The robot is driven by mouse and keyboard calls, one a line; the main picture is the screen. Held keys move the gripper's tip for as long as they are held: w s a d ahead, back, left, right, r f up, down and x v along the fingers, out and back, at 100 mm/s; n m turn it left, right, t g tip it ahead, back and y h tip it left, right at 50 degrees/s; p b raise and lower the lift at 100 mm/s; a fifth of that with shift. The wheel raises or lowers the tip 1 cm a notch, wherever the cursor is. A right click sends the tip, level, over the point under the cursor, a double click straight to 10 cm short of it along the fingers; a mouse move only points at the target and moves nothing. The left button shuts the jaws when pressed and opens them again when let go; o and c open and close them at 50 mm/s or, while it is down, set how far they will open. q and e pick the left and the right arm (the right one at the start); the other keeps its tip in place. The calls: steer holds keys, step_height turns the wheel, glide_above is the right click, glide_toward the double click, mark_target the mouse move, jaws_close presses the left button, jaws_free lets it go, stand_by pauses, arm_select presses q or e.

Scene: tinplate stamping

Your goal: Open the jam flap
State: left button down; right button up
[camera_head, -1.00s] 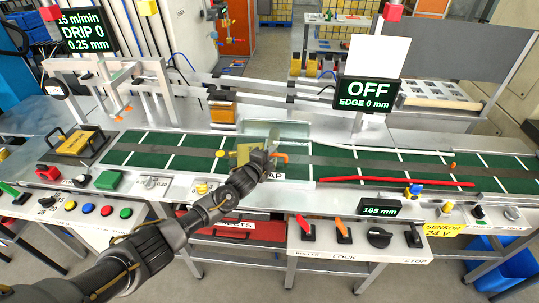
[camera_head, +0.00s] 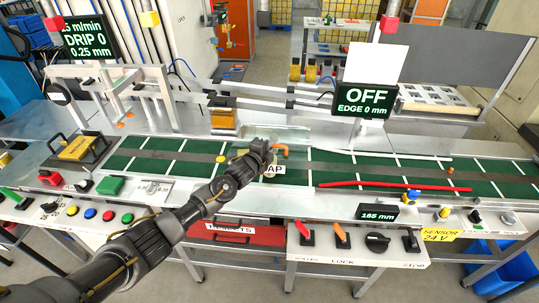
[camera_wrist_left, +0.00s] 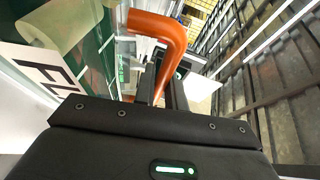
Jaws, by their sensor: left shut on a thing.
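The jam flap (camera_head: 288,134) is a clear pane over the green conveyor, behind a white label reading "AP" in the head view. Its orange handle (camera_head: 281,148) is bent and shows large in the left wrist view (camera_wrist_left: 166,30). My left gripper (camera_head: 264,152) is at the handle, shut on it; in the wrist view the dark fingers (camera_wrist_left: 160,82) stand on both sides of the orange bar. My arm hides part of the belt and the label's left side. I cannot tell how far the flap is tilted. My right gripper is out of view.
The conveyor (camera_head: 343,172) runs left to right with a red rod (camera_head: 370,185) along its front edge. The "OFF" display (camera_head: 365,95) stands behind, right of the flap.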

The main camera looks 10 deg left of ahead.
arm_select(q)
steer(key=w+r+n+g+y, duration=0.1)
steer(key=w+r+g, duration=0.3)
steer(key=r, duration=0.5)
steer(key=shift+w, duration=0.8)
steer(key=shift+r, duration=0.1)
steer(key=c, duration=1.7)
jaws_free()
steer(key=shift+c, duration=0.2)
steer(key=shift+s+a, duration=0.1)
